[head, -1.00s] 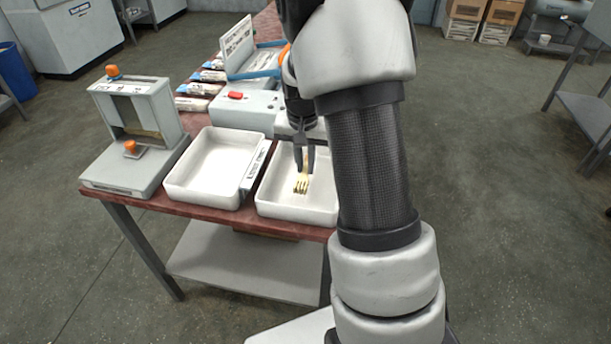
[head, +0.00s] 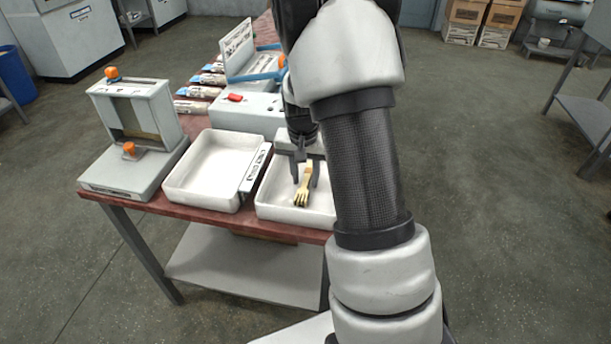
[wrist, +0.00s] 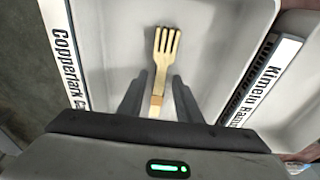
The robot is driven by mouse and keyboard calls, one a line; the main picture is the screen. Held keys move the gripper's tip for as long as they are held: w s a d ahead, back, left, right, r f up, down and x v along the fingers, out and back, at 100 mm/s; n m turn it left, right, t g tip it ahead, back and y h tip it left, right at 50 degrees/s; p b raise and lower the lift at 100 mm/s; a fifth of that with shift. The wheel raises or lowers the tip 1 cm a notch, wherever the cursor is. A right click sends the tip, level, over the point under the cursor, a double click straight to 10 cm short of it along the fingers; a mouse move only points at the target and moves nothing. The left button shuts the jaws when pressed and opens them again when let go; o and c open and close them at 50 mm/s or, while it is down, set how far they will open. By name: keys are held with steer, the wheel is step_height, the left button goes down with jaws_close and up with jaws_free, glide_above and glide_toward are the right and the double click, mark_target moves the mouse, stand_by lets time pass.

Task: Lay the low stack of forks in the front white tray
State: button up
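The low stack of wooden forks (head: 302,194) lies on the floor of the right-hand white tray (head: 273,207), near the table's front edge. In the wrist view the forks (wrist: 164,58) lie tines away from me, with a tan band round the handle. My gripper (head: 305,183) is down in that tray. Its two fingers (wrist: 158,92) stand on either side of the handle with a gap on each side, so it is open. The handle end is partly hidden by my gripper's body. My arm hides the tray's right part in the head view.
A second white tray (head: 207,172) stands to the left, empty, with a label strip (head: 256,168) between the two. A grey press (head: 136,135) with orange knobs stands at the far left. Behind are a grey box with a red button (head: 235,97) and several wrapped packs (head: 200,92).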

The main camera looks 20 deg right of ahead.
mark_target(304, 186)
step_height(304, 186, up, 12)
steer(key=s+a+p, duration=0.1)
steer(key=s+p, duration=0.1)
steer(key=s+a+r+n+t+y, duration=0.1)
steer(key=s+a+r+n, duration=0.15)
steer(key=s+r, duration=0.3)
steer(key=s+a+r+n+t, duration=0.1)
steer(key=s+a+r, duration=0.25)
steer(key=r, duration=0.25)
steer(key=s+a+r+n+t, duration=0.2)
steer(key=s+a+n, duration=0.1)
steer(key=s, duration=1)
step_height(304, 186, up, 15)
steer(key=p, duration=1.4)
steer(key=shift+a+p, duration=0.15)
steer(key=shift+p, duration=0.2)
